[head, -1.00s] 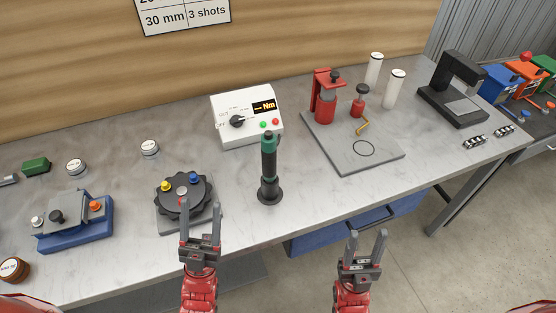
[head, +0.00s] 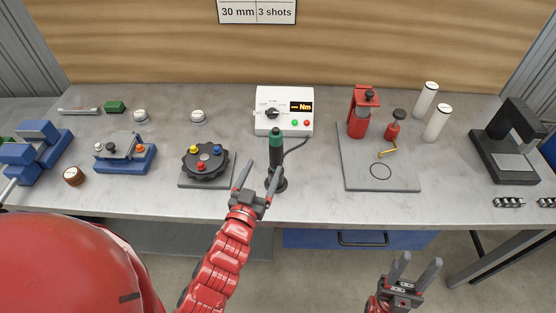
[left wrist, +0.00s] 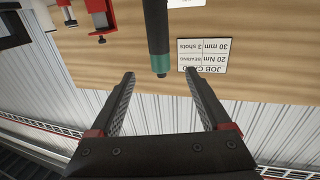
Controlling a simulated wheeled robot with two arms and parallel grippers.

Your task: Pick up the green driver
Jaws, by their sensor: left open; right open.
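The green driver (head: 276,144) stands upright on a dark round base near the front middle of the bench, with a green top and black body. In the left wrist view, its green end (left wrist: 159,64) shows between and beyond the fingertips. My left gripper (head: 256,181) is open, just in front of the driver and slightly left of it in the head view. In the left wrist view the open fingers (left wrist: 162,77) hold nothing. My right gripper (head: 416,266) is open and empty, in front of the bench at the lower right.
Behind the driver is a white torque box (head: 284,111), with a dark cable between them. A black knobbed turntable (head: 205,162) is close on the left. A grey plate with a red press (head: 380,174) is on the right. The bench front edge is clear between them.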

